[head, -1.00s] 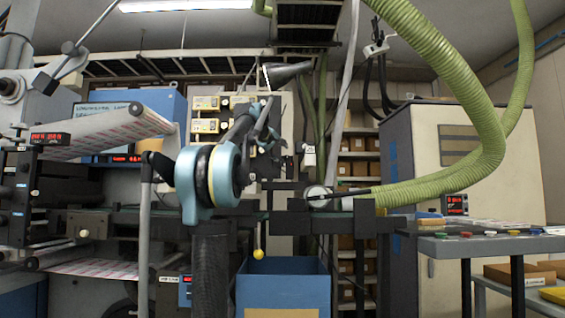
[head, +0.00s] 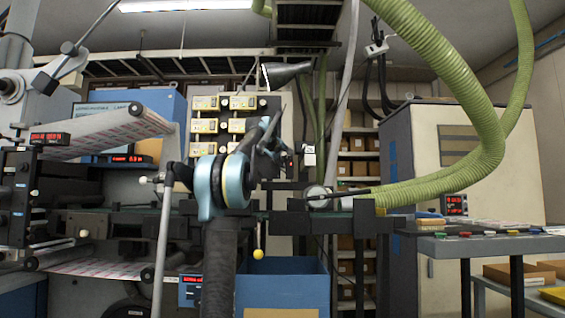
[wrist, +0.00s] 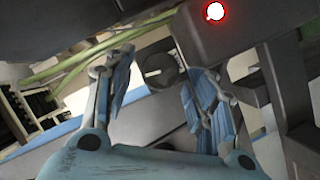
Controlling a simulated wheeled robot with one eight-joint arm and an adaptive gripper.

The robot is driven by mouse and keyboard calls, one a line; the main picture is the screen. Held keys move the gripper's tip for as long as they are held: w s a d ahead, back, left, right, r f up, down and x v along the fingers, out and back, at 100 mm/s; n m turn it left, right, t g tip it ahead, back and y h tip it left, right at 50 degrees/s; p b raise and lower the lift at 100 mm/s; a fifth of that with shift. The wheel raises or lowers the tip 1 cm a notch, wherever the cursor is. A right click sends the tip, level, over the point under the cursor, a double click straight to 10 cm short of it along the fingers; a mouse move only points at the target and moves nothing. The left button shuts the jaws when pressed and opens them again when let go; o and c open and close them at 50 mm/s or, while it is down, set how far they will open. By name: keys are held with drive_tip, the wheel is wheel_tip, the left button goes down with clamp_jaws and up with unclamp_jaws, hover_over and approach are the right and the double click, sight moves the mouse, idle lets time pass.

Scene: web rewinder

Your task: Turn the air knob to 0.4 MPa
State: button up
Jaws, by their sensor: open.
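In the wrist view a dark round knob (wrist: 166,70) with a short white pointer line shows between and beyond my fingers. I take it to be the air knob; no scale or pressure reading is legible around it. My gripper (wrist: 158,88) is open, with one blue-padded finger to the left of the knob and one to the right. The fingers appear short of the knob, and I see no contact. In the head view my gripper (head: 272,138) is small and dark in front of a pale panel (head: 285,110); the knob cannot be made out there.
A dark box with a glowing red-white lamp (wrist: 215,11) sits close above the right finger. Yellow-labelled units (head: 205,103) line the panel. A blue bin (head: 283,268) stands below, and a green hose (head: 470,90) and a side table (head: 490,243) are at the right.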

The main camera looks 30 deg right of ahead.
drive_tip(key=c, duration=1.1)
drive_tip(key=shift+o, duration=0.2)
drive_tip(key=m+y, duration=0.1)
drive_tip(key=m, duration=0.1)
drive_tip(key=shift+s+d+r+m+y, duration=0.1)
drive_tip(key=shift+s+d+m+y, duration=0.05)
drive_tip(key=shift+m+y, duration=0.2)
drive_tip(key=shift+r+m+t+y, duration=0.1)
drive_tip(key=shift+m+t+y, duration=0.3)
drive_tip(key=shift+m+y, duration=0.7)
drive_tip(key=shift+m, duration=0.25)
drive_tip(key=o, duration=1.1)
drive_tip(key=shift+c, duration=0.2)
